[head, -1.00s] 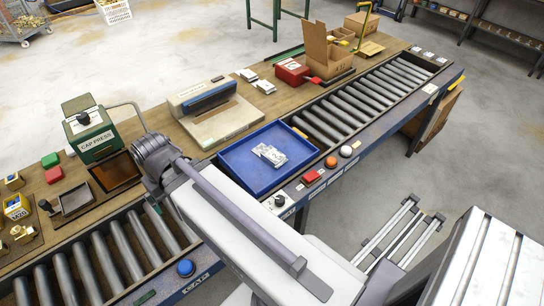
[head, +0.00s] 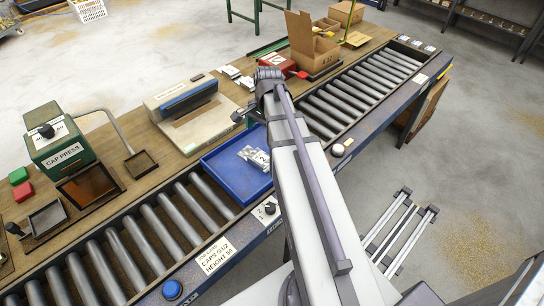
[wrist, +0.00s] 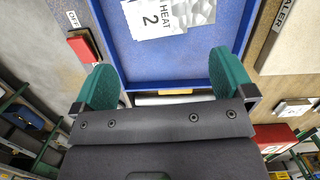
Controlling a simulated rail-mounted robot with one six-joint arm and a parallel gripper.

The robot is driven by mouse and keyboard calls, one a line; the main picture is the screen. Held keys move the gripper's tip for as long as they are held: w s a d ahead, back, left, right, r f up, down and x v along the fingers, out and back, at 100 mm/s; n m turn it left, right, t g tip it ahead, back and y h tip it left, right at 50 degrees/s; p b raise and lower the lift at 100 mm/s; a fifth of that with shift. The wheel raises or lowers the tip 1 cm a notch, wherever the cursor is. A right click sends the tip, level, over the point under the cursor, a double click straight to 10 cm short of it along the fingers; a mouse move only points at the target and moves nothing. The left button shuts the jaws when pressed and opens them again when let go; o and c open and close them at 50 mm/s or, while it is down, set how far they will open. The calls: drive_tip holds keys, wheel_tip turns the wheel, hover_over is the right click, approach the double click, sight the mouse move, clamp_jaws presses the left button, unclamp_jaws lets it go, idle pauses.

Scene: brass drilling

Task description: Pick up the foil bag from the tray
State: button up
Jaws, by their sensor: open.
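The foil bag (head: 254,156) is a small silvery packet lying in the blue tray (head: 224,169) on the conveyor. My arm covers the right part of the tray in the head view. In the wrist view, the foil bag (wrist: 168,17) shows at the top edge with a white label reading "HEAT 2", cut off by the frame. The blue tray (wrist: 185,60) fills the middle of that view. My gripper (wrist: 164,66) has its two green fingers spread wide with nothing between them. The bag lies beyond the fingertips, apart from them.
A sealer (head: 192,104) stands on the bench behind the tray. A green cap press (head: 58,145) stands at the left. Roller conveyor runs on both sides of the tray. A red box (head: 277,63) and an open carton (head: 311,45) stand farther back.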

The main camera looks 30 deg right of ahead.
drive_tip(key=b, duration=0.6)
hover_over(260, 157)
drive_tip(key=f, duration=0.4)
drive_tip(key=d+f, duration=0.1)
drive_tip(key=f, duration=0.1)
drive_tip(key=shift+w, duration=0.15)
drive_tip(key=f+b, duration=0.3)
drive_tip(key=a+f+b, duration=0.1)
drive_tip(key=f+b, duration=0.1)
drive_tip(key=shift+s+f, duration=0.1)
drive_tip(key=shift+s, duration=0.15)
drive_tip(key=shift+r, duration=0.25)
drive_tip(key=c, duration=0.8)
